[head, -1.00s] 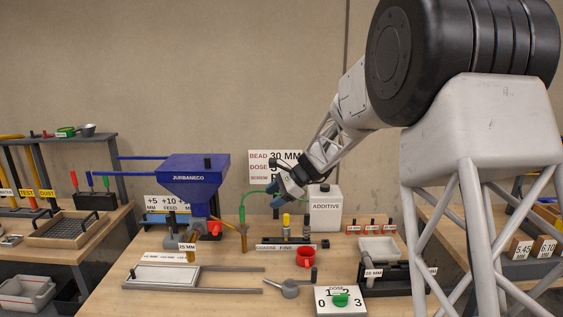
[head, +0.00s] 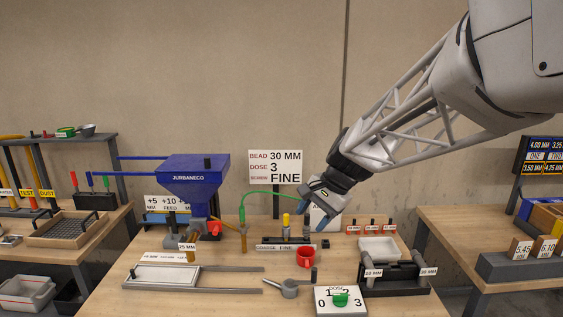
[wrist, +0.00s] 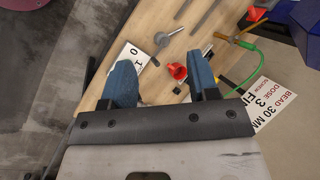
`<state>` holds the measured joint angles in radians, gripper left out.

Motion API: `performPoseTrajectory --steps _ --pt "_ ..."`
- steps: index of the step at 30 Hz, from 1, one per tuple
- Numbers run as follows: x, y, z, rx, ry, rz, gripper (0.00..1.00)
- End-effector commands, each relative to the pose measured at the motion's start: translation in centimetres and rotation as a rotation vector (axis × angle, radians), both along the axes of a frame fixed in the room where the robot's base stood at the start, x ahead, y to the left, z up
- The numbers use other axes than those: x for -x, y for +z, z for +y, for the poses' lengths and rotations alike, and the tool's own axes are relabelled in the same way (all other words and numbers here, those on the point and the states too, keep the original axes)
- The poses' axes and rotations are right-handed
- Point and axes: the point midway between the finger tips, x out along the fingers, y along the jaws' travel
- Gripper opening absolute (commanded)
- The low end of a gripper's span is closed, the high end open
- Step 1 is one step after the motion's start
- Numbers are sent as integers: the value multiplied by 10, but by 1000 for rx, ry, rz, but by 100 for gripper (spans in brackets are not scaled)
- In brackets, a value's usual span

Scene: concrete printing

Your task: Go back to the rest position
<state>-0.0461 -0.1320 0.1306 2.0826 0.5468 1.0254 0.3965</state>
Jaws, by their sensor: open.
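My gripper (head: 313,223) hangs in the air above the back right of the middle table, in front of the white additive container, which it mostly hides in the head view. The red cup also shows in the wrist view (wrist: 177,71).
A blue hopper (head: 195,178) with a nozzle stands at the left of the table (head: 225,303). A sign (head: 275,167) reads bead 30 mm, dose 3, fine. The dose dial (head: 341,300) is at the front; a nozzle rack (head: 395,280) is at the right. The air above is free.

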Motion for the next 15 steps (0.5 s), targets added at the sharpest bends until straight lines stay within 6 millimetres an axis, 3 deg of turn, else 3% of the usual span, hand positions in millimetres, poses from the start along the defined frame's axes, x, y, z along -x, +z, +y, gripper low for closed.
performPoseTrajectory --steps 15 --pt "127 2 -49 220 214 -142 55"
